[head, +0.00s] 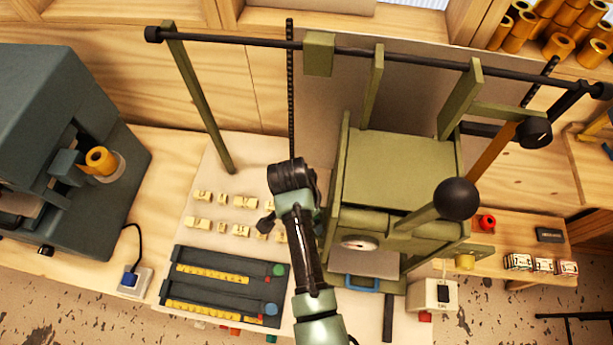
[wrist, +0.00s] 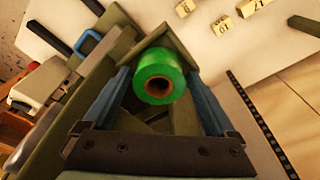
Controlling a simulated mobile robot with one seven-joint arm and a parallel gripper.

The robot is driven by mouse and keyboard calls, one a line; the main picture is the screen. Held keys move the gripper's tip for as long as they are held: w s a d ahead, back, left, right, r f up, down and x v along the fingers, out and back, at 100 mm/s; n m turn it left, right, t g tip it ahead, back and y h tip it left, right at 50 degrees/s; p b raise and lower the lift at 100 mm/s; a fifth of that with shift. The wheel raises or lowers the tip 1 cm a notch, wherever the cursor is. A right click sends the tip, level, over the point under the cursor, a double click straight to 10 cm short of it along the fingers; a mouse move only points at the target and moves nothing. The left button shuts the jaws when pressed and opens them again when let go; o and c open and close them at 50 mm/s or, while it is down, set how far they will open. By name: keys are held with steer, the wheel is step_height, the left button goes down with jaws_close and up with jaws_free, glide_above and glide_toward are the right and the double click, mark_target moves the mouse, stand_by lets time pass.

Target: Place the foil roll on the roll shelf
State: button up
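A green foil roll (wrist: 158,77) shows in the wrist view with its hollow end facing the camera. My gripper (wrist: 159,82) has its two blue fingers apart, one on each side of the roll. The fingertips are close to its sides, but I cannot tell whether they press on it. In the head view my gripper is hidden below my dark wrist, left of the olive press (head: 398,170), and the green roll is not visible. A wooden shelf at the upper right, possibly the roll shelf, holds several gold rolls (head: 558,45).
The olive press and its crossbar (head: 400,55) stand close to my arm. A dark machine (head: 60,110) with an orange roll (head: 101,160) is at the left. Small cream blocks (head: 240,202) and a dark tray (head: 222,285) lie on the bench. A low wooden stand (head: 530,235) is at the right.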

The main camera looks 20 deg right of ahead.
steer(key=shift+o, duration=0.2)
steer(key=shift+r, duration=0.15)
step_height(320, 180, up, 12)
steer(key=a+b, duration=0.1)
steer(key=a, duration=0.1)
steer(key=w+a+r+n+t, duration=0.2)
steer(key=w+r+n+t, duration=0.35)
steer(key=r, duration=0.75)
steer(key=w+a+r+n+t, duration=0.2)
steer(key=w+r+t, duration=0.5)
steer(key=w+r, duration=0.5)
steer(key=s+a+r+n+t, duration=0.1)
steer(key=s+r+n+t, duration=0.15)
steer(key=r, duration=0.65)
steer(key=s+a+r+n+t, duration=0.15)
steer(key=r+t, duration=0.25)
steer(key=r, duration=0.4)
steer(key=s+a+r+n+t+y, duration=0.1)
steer(key=s+r+t, duration=0.3)
steer(key=r, duration=0.5)
steer(key=s+a+r+n+t, duration=0.3)
steer(key=s+r+t, duration=0.1)
steer(key=s+r, duration=0.5)
steer(key=shift+s+y, duration=0.2)
steer(key=shift+y, duration=0.2)
steer(key=shift+a+r, duration=0.1)
